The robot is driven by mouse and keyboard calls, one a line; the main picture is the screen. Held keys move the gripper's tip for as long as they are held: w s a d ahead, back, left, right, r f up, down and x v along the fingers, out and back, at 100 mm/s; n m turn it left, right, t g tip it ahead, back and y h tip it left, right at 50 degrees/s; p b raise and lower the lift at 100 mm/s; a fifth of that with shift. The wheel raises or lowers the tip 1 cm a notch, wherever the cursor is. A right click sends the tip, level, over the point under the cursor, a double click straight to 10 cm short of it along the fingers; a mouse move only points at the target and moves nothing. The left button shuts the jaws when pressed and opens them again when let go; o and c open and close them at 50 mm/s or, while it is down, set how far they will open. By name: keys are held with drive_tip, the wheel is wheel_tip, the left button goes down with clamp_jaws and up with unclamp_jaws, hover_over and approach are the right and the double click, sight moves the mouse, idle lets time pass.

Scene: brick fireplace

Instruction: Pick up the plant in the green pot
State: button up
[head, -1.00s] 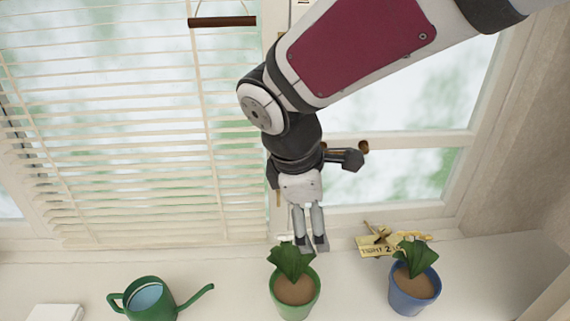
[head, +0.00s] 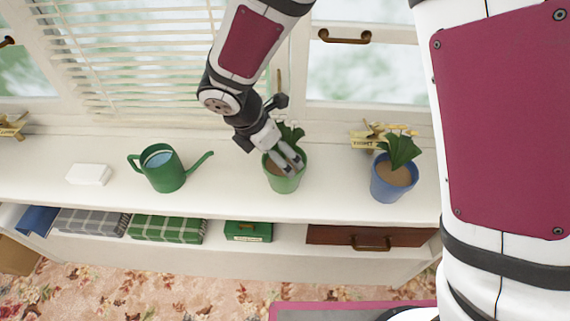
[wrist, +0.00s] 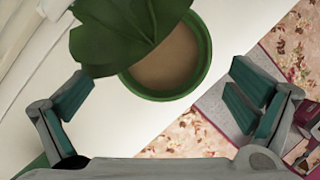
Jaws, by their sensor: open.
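The plant in the green pot (head: 286,182) stands upright on the white sill, with brown soil and leaves partly hidden behind my gripper in the head view. My gripper (head: 292,164) is above and in front of the pot, its fingers over the pot's opening in that view. In the wrist view my gripper (wrist: 158,112) is open, its fingers wide apart. The green pot (wrist: 205,72) and its big dark leaf (wrist: 125,32) lie beyond the fingers, near the top middle. Nothing is between the fingers' pads; I cannot tell whether the leaf is touched.
A blue pot with a plant (head: 392,183) stands to the right, with a small sign (head: 366,140) behind it. A green watering can (head: 163,169) and a white box (head: 89,175) are to the left. Below is a shelf with boxes and a wooden drawer (head: 370,238). Blinds and window are behind.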

drive_tip(key=shift+d+x, duration=0.2)
drive_tip(key=shift+x, duration=3.25)
drive_tip(key=shift+r, duration=0.1)
drive_tip(key=shift+c, duration=0.2)
drive_tip(key=c, duration=1.3)
